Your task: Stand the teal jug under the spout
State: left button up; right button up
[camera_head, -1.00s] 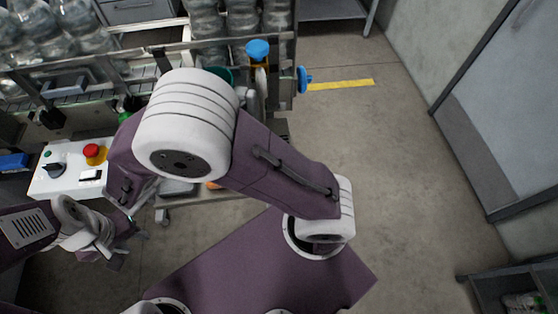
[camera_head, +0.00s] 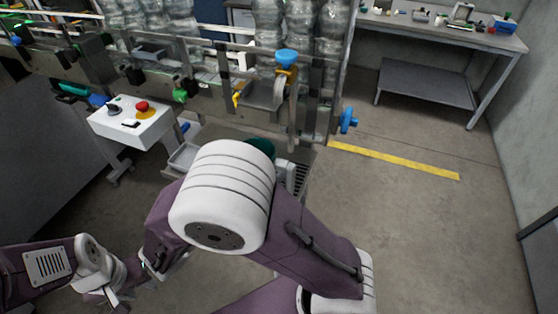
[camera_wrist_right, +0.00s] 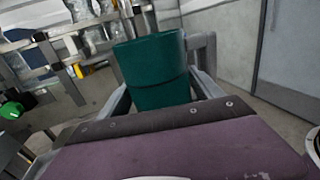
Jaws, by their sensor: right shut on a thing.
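The teal jug (camera_head: 262,147) shows only in part in the head view, behind my white right-arm joint. In the right wrist view the jug (camera_wrist_right: 157,70) sits between the fingers of my right gripper (camera_wrist_right: 160,62), which is shut on it. A curved grey spout (camera_head: 279,91) with a blue top (camera_head: 287,56) is on the machine, above and beyond the jug. A slatted grey grate (camera_head: 300,178) lies below, just right of the jug. My left gripper (camera_head: 112,297) is low at the left, away from the jug; its jaw gap is unclear.
A white control box (camera_head: 132,122) with a red button stands left of the jug. A blue handwheel (camera_head: 348,120) sticks out at the machine's right end. A workbench (camera_head: 440,32) stands at the back right. The floor around the yellow stripe (camera_head: 395,160) is clear.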

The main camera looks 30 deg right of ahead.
jog(key=w+d, duration=0.8)
jog(key=d, duration=0.1)
notch_tip(320, 180, down, 7)
jog(key=shift+d+b, duration=0.15)
jog(key=shift+b, duration=0.35)
jog(key=shift+w, duration=0.1)
jog(key=shift+f, duration=0.15)
jog(key=o, duration=1.5)
jog(key=shift+o, duration=0.2)
